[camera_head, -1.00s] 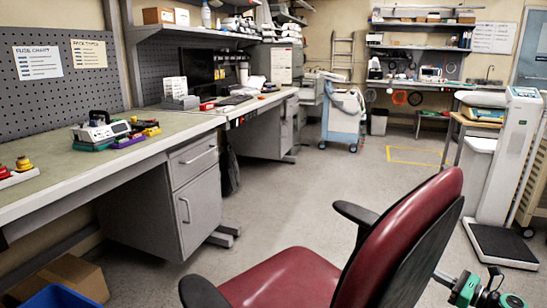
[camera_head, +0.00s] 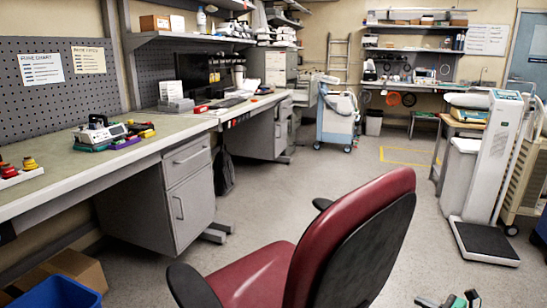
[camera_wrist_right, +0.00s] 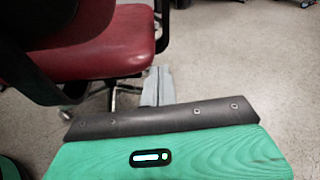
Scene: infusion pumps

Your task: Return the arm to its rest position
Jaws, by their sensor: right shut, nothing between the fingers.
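My right gripper (camera_head: 450,300) shows only in part at the bottom edge of the head view, to the right of the red chair. In the right wrist view its grey fingers (camera_wrist_right: 158,86) are together with nothing between them, above the floor near the chair. The green and black housing of my right wrist fills the bottom of that view. My left gripper is not in view.
A red office chair (camera_head: 351,222) stands close in front; its seat also shows in the right wrist view (camera_wrist_right: 100,50). A long workbench (camera_head: 130,165) runs along the left. A white column scale (camera_head: 492,160) stands at right. Open floor (camera_head: 330,165) lies beyond the chair.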

